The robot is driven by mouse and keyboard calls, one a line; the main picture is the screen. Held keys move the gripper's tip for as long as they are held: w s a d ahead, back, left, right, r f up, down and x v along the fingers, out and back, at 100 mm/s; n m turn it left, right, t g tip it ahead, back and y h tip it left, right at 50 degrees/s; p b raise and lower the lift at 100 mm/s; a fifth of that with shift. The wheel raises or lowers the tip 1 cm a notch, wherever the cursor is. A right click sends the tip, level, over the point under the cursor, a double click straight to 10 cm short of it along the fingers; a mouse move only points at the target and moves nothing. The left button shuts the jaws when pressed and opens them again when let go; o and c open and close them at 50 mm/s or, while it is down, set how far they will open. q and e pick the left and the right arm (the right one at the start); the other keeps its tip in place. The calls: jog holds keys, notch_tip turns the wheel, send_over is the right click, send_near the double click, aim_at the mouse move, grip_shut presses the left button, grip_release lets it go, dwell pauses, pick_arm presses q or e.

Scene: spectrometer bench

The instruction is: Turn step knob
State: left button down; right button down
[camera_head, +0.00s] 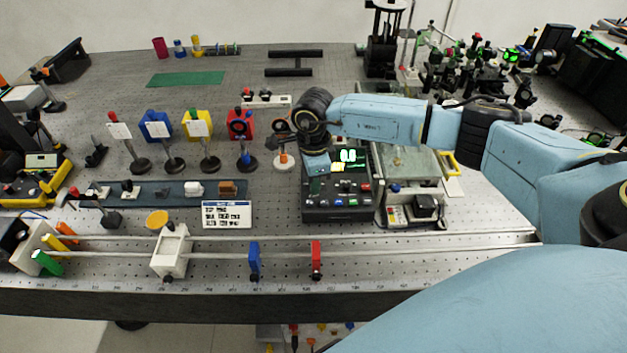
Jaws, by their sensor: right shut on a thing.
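A black control box (337,207) stands on the bench right of centre. It has a lit green display (348,156), a yellow label and several small coloured buttons and knobs on its sloping face. My right arm reaches in from the right, and its wrist bends down over the box's upper left. My right gripper (316,166) is at the box's upper left face, shut on what seems to be the step knob. The knob and the fingertips are mostly hidden by the hand, so the knob's angle cannot be read. My left gripper is not in view.
A grey-green instrument (408,165) stands close to the right of the box. An orange-topped piece on a white round base (284,161) and a row of optic mounts (198,125) stand left. A white lettered card (227,214) lies left of the box. A rail (400,245) runs in front.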

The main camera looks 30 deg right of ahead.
jog(key=shift+m, duration=0.6)
jog(key=c, duration=1.3)
grip_release()
jog(key=shift+r, duration=0.1)
notch_tip(320, 180, up, 13)
jog(key=shift+r+b, duration=0.15)
jog(key=shift+b, duration=0.45)
